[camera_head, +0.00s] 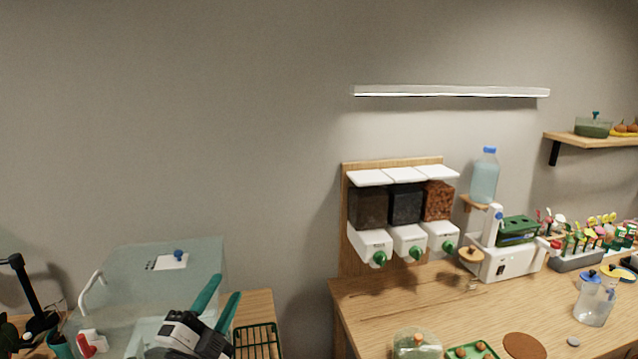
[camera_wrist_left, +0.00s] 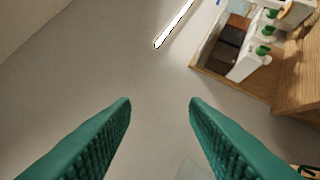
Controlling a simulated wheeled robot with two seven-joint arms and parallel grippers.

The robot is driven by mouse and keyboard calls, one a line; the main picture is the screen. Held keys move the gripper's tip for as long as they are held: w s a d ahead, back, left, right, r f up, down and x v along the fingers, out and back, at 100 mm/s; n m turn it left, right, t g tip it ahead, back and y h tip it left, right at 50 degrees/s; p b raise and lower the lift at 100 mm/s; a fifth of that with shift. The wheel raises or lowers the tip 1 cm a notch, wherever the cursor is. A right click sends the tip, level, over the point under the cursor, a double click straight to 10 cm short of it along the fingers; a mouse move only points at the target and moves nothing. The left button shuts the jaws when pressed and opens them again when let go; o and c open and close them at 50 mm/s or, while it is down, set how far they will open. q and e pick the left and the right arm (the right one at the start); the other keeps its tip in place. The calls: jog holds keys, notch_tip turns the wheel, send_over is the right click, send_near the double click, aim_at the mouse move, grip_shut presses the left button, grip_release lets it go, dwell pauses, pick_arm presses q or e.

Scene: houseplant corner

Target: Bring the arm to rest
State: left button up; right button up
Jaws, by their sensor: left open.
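My left gripper (camera_head: 219,308) is at the lower left of the head view, with two green fingers pointing up and apart. It is open with nothing between the fingers. In the left wrist view the two green ribbed fingers (camera_wrist_left: 160,103) stand wide apart against the bare grey wall. The gripper is in front of a clear box (camera_head: 200,255) with a white handle and does not visibly hold it; whether it touches the box I cannot tell. My right gripper is in neither view.
A wooden table (camera_head: 480,310) is to the right, bearing a three-bin dispenser (camera_head: 405,205), a white machine (camera_head: 510,258), a clear jug (camera_head: 594,303) and a green tray (camera_head: 470,351). A dark green wire rack (camera_head: 257,341) is just right of my gripper. A lamp strip (camera_head: 450,91) hangs on the wall.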

pick_arm(q)
jog(key=s+a+f+n+g+y, duration=0.3)
jog(key=s+f+n+g+y, duration=0.15)
jog(key=f, duration=0.35)
jog(key=s+a+f+n+g+y, duration=0.35)
jog(key=f+n, duration=0.25)
jog(key=f, duration=0.3)
jog(key=s+d+f+n+g+h, duration=0.15)
jog(key=s+f+g, duration=0.4)
jog(key=s, duration=0.55)
jog(key=s+d+f+n+g, duration=0.1)
jog(key=s+f+n+g, duration=0.4)
jog(key=s, duration=0.6)
notch_tip(320, 180, down, 26)
jog(key=m+b, duration=0.1)
jog(key=m, duration=0.2)
jog(key=s+a+f+g+b, duration=0.1)
jog(key=s+a+f, duration=0.2)
jog(key=s+f, duration=1.3)
notch_tip(320, 180, down, 3)
jog(key=shift+s+f, duration=0.15)
jog(key=shift+s, duration=0.2)
